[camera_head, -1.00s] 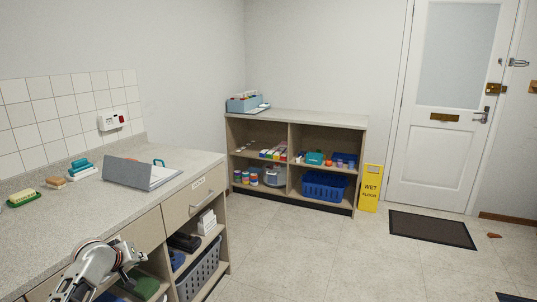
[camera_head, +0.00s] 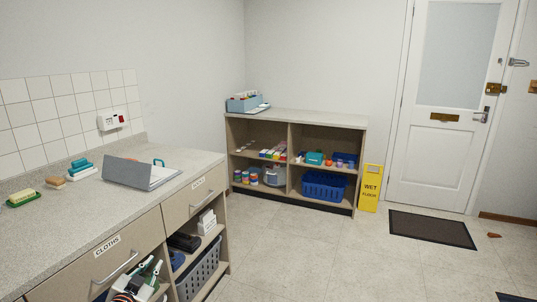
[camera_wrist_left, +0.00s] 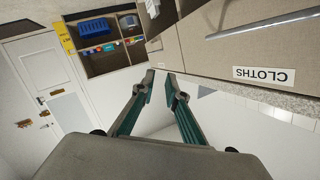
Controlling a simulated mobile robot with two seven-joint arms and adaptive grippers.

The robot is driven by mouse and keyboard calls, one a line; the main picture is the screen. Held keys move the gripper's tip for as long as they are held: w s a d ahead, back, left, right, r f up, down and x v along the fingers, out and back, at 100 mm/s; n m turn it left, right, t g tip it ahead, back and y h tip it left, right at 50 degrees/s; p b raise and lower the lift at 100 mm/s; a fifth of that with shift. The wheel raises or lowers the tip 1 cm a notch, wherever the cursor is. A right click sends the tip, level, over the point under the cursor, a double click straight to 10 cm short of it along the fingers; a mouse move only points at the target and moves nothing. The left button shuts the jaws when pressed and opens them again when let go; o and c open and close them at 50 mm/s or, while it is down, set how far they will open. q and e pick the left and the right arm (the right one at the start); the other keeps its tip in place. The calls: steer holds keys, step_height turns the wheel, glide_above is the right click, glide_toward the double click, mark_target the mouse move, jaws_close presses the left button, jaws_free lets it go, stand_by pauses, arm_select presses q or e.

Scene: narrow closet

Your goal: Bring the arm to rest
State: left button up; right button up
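My left gripper (camera_head: 151,265) shows at the bottom edge of the head view, in front of the counter's open shelves and below the CLOTHS drawer (camera_head: 105,262). Its two green-padded fingers point up and away from me, with nothing between them. The same gripper (camera_wrist_left: 161,78) fills the middle of the left wrist view, its fingertips apart with a gap between them. That view is upside down and shows the CLOTHS drawer (camera_wrist_left: 230,55) close by at the upper right. Most of my left arm is out of the head view. My right gripper is not in view.
The counter (camera_head: 75,222) carries a grey folder (camera_head: 128,172), a sponge on a green dish (camera_head: 22,198) and brushes. A grey basket (camera_head: 198,272) sits in its shelves. A shelf unit (camera_head: 300,117), yellow sign (camera_head: 370,188) and door stand farther off. The middle floor is clear.

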arm_select(q)
steer(key=s+d+f+g+h, duration=0.1)
steer(key=s+d+f, duration=0.4)
steer(key=s, duration=0.7)
steer(key=s+d+f+g, duration=0.2)
steer(key=s+d+f, duration=0.3)
steer(key=s, duration=0.8)
steer(key=s+d+f+n+g+h, duration=0.1)
steer(key=s+d+f+g, duration=0.1)
steer(key=s+d+f, duration=0.4)
steer(key=s+f, duration=0.3)
steer(key=s, duration=0.4)
steer(key=shift+h, duration=0.3)
steer(key=shift+s, duration=0.1)
